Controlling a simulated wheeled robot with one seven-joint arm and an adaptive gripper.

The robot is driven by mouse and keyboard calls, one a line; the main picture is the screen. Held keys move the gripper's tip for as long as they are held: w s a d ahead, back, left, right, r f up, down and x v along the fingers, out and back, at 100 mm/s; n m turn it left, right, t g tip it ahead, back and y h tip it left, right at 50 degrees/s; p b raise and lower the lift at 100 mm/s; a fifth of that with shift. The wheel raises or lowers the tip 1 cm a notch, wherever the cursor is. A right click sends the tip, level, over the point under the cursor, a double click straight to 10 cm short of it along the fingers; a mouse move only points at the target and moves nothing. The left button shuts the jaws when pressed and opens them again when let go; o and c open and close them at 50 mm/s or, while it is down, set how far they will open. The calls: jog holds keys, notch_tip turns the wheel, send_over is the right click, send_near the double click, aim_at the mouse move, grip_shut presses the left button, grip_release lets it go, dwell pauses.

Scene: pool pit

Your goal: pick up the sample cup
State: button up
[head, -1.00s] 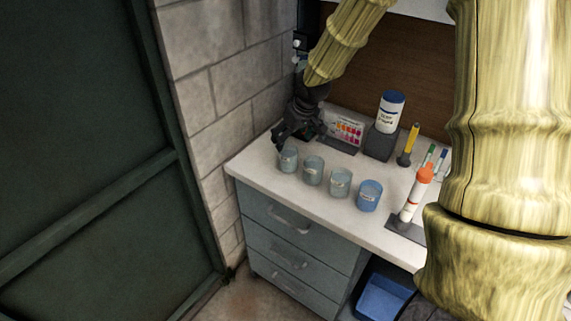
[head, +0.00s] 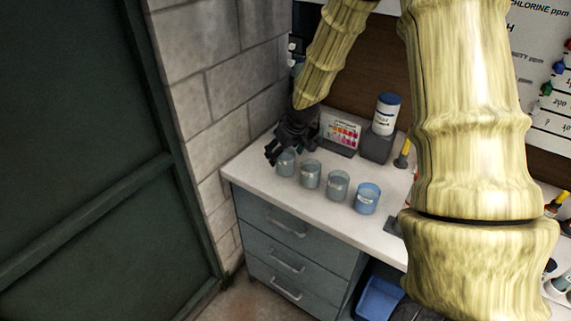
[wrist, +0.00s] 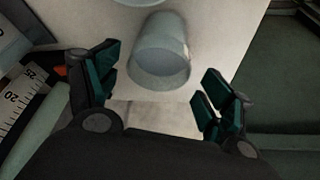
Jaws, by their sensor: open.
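Several small labelled cups stand in a row along the counter. The leftmost is a pale grey-green cup (head: 287,163); two similar cups (head: 310,174) (head: 338,186) and a bluer cup (head: 367,199) stand to its right. My gripper (head: 276,154) is open at the leftmost cup, partly hiding its rim in the head view. In the wrist view one pale cup (wrist: 160,55) appears between and just beyond the spread fingers (wrist: 160,78), with gaps on both sides. Part of a second cup (wrist: 138,2) shows at the top edge. Which cup is the sample cup I cannot read.
A colour chart (head: 341,132) and a blue-capped bottle (head: 385,114) on a grey block (head: 377,146) stand behind the cups. A block wall (head: 215,85) is close on the left. The white counter (head: 262,183) ends in front above grey drawers (head: 292,228).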

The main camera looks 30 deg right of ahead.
jog(key=shift+w+d+f+p, duration=0.15)
jog(key=shift+f+p, duration=0.25)
jog(key=shift+f, duration=0.3)
jog(key=shift+w+d+f+p, duration=0.1)
jog(key=shift+f+p, duration=0.25)
jog(key=shift+f, duration=0.35)
jog(key=shift+x, duration=1.15)
jog(key=c, duration=1.3)
